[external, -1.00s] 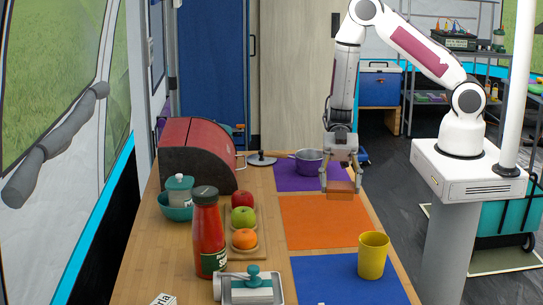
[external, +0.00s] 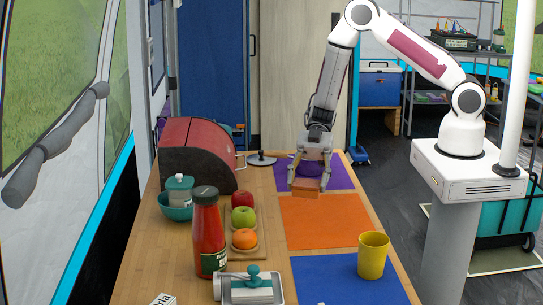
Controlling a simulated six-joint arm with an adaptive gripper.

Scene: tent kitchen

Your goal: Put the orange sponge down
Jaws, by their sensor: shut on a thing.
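The orange sponge (external: 305,191) is a small orange-brown block. My gripper (external: 308,182) is shut on it and points down. The sponge appears near the line between the purple mat (external: 341,177) and the orange mat (external: 325,222). I cannot tell whether the sponge touches the surface or hangs just above it. The purple pot is largely hidden behind my gripper.
A yellow cup (external: 373,255) stands on the blue mat (external: 330,285). Left of the mats are a board with fruit (external: 243,217), a red sauce bottle (external: 208,235), a metal tray (external: 222,289) and a red bread box (external: 205,150). The orange mat's middle is clear.

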